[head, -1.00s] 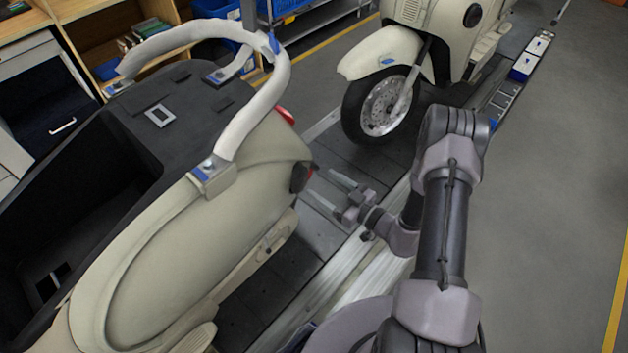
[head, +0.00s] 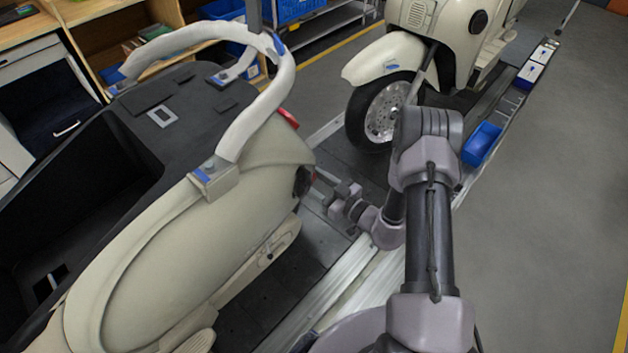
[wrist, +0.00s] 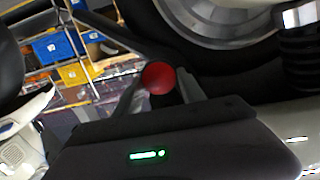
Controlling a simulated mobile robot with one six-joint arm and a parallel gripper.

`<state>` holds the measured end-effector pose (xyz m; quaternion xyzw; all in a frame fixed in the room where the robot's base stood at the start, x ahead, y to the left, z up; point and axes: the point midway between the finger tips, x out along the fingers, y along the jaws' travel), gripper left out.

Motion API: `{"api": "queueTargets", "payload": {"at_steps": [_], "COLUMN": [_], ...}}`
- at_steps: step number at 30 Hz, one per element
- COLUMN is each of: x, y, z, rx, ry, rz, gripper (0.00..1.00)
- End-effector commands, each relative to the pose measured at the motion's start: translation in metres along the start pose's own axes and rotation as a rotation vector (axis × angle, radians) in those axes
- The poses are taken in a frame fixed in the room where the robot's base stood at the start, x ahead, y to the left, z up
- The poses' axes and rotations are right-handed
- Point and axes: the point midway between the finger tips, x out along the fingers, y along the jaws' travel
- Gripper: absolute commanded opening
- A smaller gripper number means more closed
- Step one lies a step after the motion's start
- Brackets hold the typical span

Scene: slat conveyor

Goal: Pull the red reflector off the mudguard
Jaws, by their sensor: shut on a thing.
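The red reflector (wrist: 158,77) is a small round disc in the wrist view, between the two fingertips of my gripper (wrist: 158,88). My gripper is shut on it, one finger on each side. In the head view my gripper (head: 324,180) reaches in behind the tail of the near cream scooter (head: 190,245); its fingertips and the reflector are hidden there. A dark part behind the reflector looks like the mudguard, but its outline is hard to tell. I cannot tell whether the reflector is still attached.
A wheel (wrist: 225,18) is close above the reflector in the wrist view. A second cream scooter (head: 385,62) stands further along the conveyor. A blue bin (head: 482,144) sits to the right of my arm. The grey floor (head: 560,210) at right is clear.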

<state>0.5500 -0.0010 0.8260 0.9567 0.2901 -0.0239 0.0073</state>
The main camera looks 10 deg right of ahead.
Motion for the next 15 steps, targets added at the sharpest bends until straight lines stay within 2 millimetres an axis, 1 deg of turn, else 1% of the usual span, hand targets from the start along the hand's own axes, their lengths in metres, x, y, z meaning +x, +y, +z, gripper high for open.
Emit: {"api": "queueTargets", "payload": {"at_steps": [1, 3, 5, 6, 11, 15], "x": [-0.0001, -0.0002, -0.0002, -0.0002, -0.0008, -0.0050], "y": [-0.0001, -0.0001, -0.0001, -0.0001, -0.0001, 0.0005], "z": [0.0002, 0.0003, 0.0003, 0.0003, 0.0004, 0.0005], "rx": [0.000, 0.000, 0.000, 0.000, 0.000, 0.000], "ry": [0.000, 0.000, -0.001, -0.001, -0.001, -0.001], "rz": [0.000, 0.000, 0.000, 0.000, 0.000, 0.002], "gripper": [0.27, 0.14, 0.02, 0.00, 0.00, 0.00]}}
